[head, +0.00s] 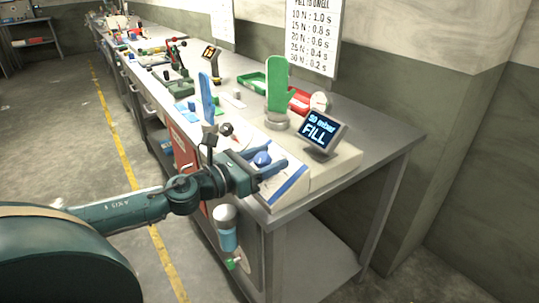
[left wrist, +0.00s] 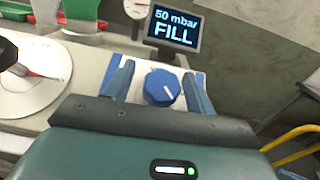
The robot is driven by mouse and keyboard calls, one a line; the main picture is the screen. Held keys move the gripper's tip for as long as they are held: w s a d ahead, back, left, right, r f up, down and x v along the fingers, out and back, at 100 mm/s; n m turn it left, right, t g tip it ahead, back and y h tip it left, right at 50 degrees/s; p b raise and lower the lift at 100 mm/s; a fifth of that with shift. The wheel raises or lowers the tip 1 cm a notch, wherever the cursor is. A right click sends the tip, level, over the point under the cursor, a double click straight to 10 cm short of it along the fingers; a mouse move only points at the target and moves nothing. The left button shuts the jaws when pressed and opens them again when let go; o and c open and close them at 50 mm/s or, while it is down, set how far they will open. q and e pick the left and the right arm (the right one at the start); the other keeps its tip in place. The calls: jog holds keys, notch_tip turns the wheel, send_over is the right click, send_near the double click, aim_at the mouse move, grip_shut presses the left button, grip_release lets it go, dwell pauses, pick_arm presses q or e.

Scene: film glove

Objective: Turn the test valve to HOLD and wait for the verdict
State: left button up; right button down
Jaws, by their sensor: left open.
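The test valve is a blue knob with a white pointer line (left wrist: 161,88) on a pale panel with a blue stripe; in the head view the knob (head: 262,158) sits at the bench's near edge. My left gripper (head: 275,163) is open, its two blue fingers on either side of the knob; the fingers also show in the left wrist view (left wrist: 158,85), with gaps between them and the knob. The pointer slants toward the lower right in the wrist view. A display (head: 320,133) reads "50 mbar FILL", also in the wrist view (left wrist: 174,31). My right gripper is not in view.
A green glove form (head: 280,85) stands upright on a grey base behind the valve, beside a round gauge (head: 320,101). A blue glove form (head: 207,98) and a red tray (head: 299,102) are nearby. A wall chart (head: 313,35) hangs behind. The floor in front is clear.

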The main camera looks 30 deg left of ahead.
pick_arm(q)
jog(key=shift+w+d, duration=0.15)
jog(key=shift+w, duration=0.2)
